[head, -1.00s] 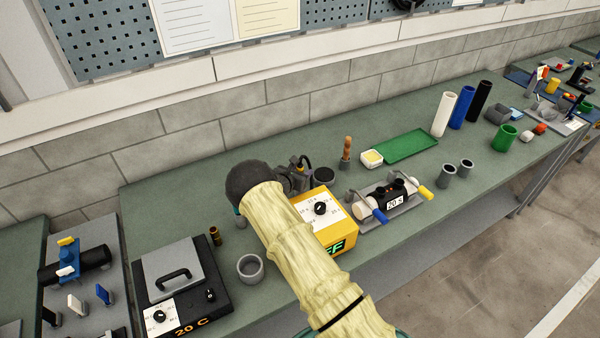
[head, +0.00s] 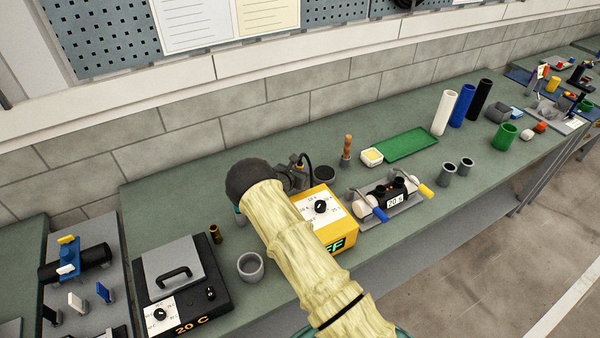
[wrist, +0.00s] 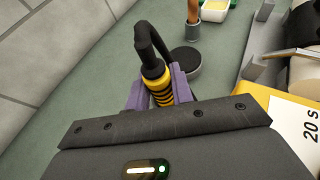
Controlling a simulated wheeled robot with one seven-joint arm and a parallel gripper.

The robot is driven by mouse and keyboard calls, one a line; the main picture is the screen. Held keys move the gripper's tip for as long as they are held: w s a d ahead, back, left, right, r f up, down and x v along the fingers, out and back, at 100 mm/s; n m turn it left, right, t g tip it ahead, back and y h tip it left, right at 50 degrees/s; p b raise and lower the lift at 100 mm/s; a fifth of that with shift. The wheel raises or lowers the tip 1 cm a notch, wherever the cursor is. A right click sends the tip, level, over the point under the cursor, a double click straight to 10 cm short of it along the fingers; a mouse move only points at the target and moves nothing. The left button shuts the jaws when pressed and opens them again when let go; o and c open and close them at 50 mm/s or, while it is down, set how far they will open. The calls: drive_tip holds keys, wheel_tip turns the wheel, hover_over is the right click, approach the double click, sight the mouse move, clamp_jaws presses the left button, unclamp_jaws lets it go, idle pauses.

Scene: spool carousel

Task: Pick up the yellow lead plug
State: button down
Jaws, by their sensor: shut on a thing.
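The yellow lead plug (wrist: 157,84), ringed with black bands, stands between the purple fingers of my gripper (wrist: 158,92) in the wrist view. My gripper is shut on it. A thick black lead (wrist: 146,42) comes out of the plug's top and bends over. In the head view my gripper (head: 291,178) is small and dark beyond my sleeved arm, and the black lead (head: 307,161) arches beside it. The plug's lower end is hidden by my gripper.
A yellow box with a dial (head: 328,204) stands close to the right of my arm. A dark round disc (head: 324,174) and a wooden-handled tool (head: 347,148) are behind it. A roller device (head: 395,198) is farther right. The bench towards the wall is clear.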

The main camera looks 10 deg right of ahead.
drive_tip(key=shift+r, duration=0.1)
wheel_tip(320, 180, up, 9)
drive_tip(key=b, duration=0.4)
drive_tip(key=shift+r, duration=0.4)
